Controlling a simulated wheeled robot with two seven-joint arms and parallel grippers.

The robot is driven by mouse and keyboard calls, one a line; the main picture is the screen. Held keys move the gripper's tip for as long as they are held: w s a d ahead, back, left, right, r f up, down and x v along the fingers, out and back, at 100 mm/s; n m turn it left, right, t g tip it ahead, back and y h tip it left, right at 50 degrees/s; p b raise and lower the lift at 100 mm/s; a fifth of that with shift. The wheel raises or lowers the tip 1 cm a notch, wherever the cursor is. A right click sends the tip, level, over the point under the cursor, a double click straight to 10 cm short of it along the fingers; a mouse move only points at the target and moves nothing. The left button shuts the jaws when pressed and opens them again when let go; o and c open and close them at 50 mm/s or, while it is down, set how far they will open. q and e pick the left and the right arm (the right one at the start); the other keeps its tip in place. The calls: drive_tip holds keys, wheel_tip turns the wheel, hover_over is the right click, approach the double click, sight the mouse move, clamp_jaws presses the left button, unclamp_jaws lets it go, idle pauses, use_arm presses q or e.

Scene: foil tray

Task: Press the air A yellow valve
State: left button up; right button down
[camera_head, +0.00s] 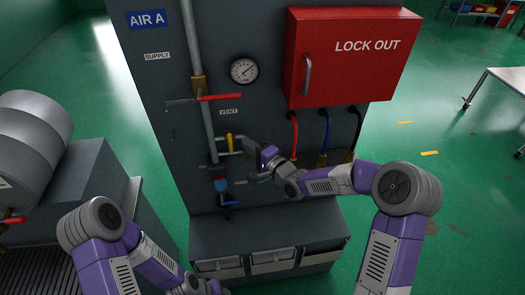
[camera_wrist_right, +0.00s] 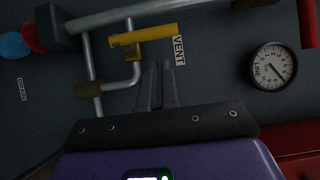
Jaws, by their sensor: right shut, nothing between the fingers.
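The yellow valve handle (camera_head: 229,143) stands upright on a pipe on the dark panel, below the VENT label (camera_head: 228,112). In the right wrist view the yellow handle (camera_wrist_right: 145,35) lies across the upper part, beside the VENT label (camera_wrist_right: 179,50). My right gripper (camera_head: 245,150) is just right of the handle in the head view. In the right wrist view its fingers (camera_wrist_right: 161,68) are shut and empty, pointing at the panel just below the handle, with a visible gap.
A red-handled valve (camera_head: 219,97) is above the yellow one, and a gauge (camera_head: 244,70) is up to the right. A red LOCK OUT box (camera_head: 345,60) sticks out at the upper right. A blue-and-red fitting (camera_head: 221,184) is below. Hoses (camera_head: 326,130) hang right.

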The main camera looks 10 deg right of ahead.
sight(230, 144)
use_arm(q)
drive_tip(key=shift+r, duration=0.15)
use_arm(e)
drive_tip(key=a, duration=0.2)
drive_tip(key=shift+w+a, duration=0.2)
drive_tip(key=shift+a, duration=0.1)
